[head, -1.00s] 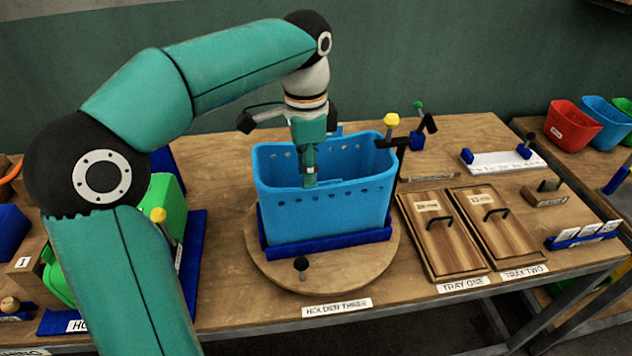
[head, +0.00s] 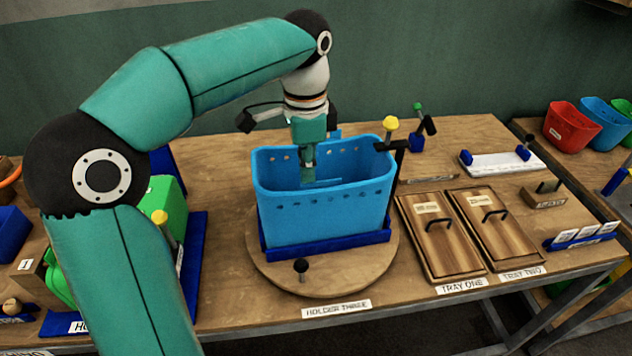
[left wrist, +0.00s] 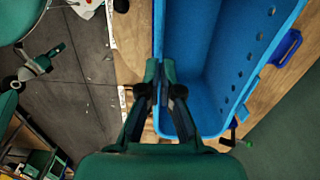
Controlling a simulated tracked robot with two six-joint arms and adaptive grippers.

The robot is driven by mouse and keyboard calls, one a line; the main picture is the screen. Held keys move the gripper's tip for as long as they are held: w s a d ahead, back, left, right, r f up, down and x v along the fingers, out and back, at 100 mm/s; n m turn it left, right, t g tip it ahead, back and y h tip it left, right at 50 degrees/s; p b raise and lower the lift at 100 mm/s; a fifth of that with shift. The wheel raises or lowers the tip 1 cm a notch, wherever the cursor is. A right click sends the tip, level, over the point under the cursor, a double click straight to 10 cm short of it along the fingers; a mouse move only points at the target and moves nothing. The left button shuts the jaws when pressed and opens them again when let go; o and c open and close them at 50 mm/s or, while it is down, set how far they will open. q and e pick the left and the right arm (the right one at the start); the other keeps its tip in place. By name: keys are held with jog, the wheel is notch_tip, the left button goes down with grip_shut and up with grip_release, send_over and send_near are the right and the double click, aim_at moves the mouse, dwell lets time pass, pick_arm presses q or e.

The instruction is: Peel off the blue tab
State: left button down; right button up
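The blue bin (head: 325,215) stands upright in a dark blue cradle on a round wooden base. In the left wrist view, the fingertips (left wrist: 161,72) are close together at the left rim of the bin (left wrist: 203,70). I cannot tell whether a thin piece is between them. A gripper-like shape, probably my right gripper (left wrist: 38,65), is at the far left of that view, too small to read.
A yellow-topped lever (head: 391,124) stands at the bin's right, and a black knob (head: 301,266) in front. Tray one (head: 442,245) and tray two (head: 496,232) lie to the right. A green bin (head: 166,196) is at left.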

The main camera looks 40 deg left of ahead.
pick_arm(q)
jog(key=shift+r+p, duration=2.5)
jog(key=shift+r, duration=0.1)
